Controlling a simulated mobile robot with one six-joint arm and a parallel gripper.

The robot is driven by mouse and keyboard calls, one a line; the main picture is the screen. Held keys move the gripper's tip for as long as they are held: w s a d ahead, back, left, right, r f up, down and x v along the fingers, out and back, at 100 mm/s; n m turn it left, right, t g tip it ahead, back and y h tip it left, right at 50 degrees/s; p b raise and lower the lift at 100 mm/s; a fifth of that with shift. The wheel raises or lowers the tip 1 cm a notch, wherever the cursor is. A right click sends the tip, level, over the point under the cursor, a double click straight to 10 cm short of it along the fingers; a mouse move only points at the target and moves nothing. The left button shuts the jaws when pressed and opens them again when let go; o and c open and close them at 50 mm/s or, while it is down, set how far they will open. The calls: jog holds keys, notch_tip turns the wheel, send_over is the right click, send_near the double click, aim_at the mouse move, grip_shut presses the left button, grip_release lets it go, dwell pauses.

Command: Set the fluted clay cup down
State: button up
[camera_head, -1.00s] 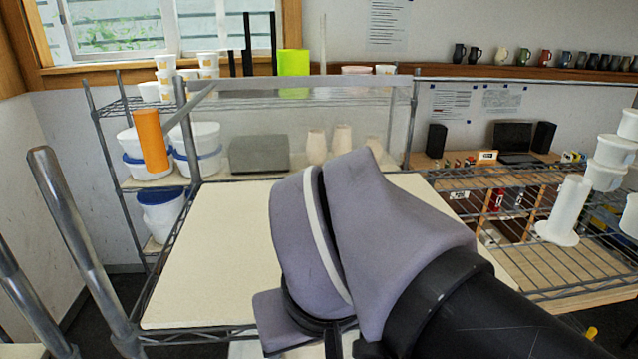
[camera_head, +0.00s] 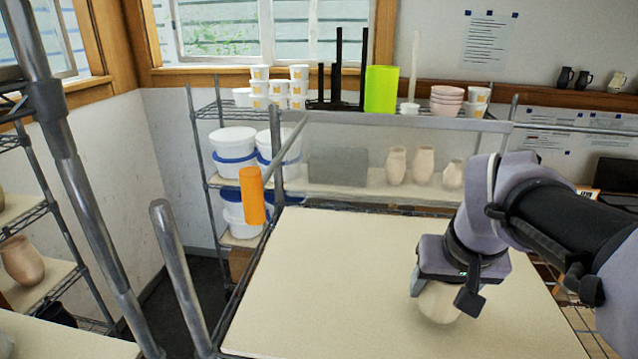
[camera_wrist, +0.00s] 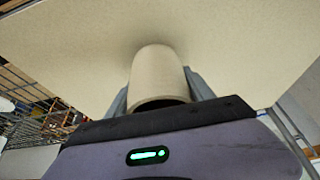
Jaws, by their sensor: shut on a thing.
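The clay cup (camera_head: 438,303) is pale cream and hangs below my gripper (camera_head: 441,285) in the head view, over the right part of the cream board (camera_head: 330,285). My gripper is shut on it. In the wrist view the cup (camera_wrist: 158,75) sits between the two grey fingers of my gripper (camera_wrist: 158,88), with its dark opening toward the camera. The board (camera_wrist: 70,45) fills the background beyond the cup. I cannot tell whether the cup's far end touches the board. No fluting can be made out.
The board's left and middle are bare. Metal posts (camera_head: 180,270) stand at the left. Behind the board, a shelf holds several clay vessels (camera_head: 397,166), a grey block (camera_head: 338,167) and white tubs (camera_head: 234,150). An orange cylinder (camera_head: 252,196) is near the board's back left corner.

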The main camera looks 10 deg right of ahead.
jog(key=shift+f, duration=1.1)
jog(key=o, duration=1.6)
jog(key=shift+o, duration=0.2)
jog(key=v, duration=1.2)
jog(key=s+a+f, duration=0.1)
jog(key=a+f, duration=0.1)
jog(key=a, duration=0.1)
jog(key=s+a+f+t+y, duration=0.1)
jog(key=s+a+f, duration=0.1)
jog(key=a+f, duration=0.1)
jog(key=s+a+f+y, duration=0.1)
jog(key=a+f, duration=0.1)
jog(key=a, duration=0.2)
jog(key=shift+s+f, duration=0.25)
jog(key=shift+s, duration=0.05)
jog(key=s+a+f+m+y, duration=0.1)
jog(key=s+a+f, duration=0.3)
notch_tip(320, 180, down, 38)
jog(key=b, duration=3.7)
jog(key=shift+w+d+f+t, duration=0.15)
jog(key=shift+w+f+t, duration=0.05)
jog(key=shift+w+t, duration=0.15)
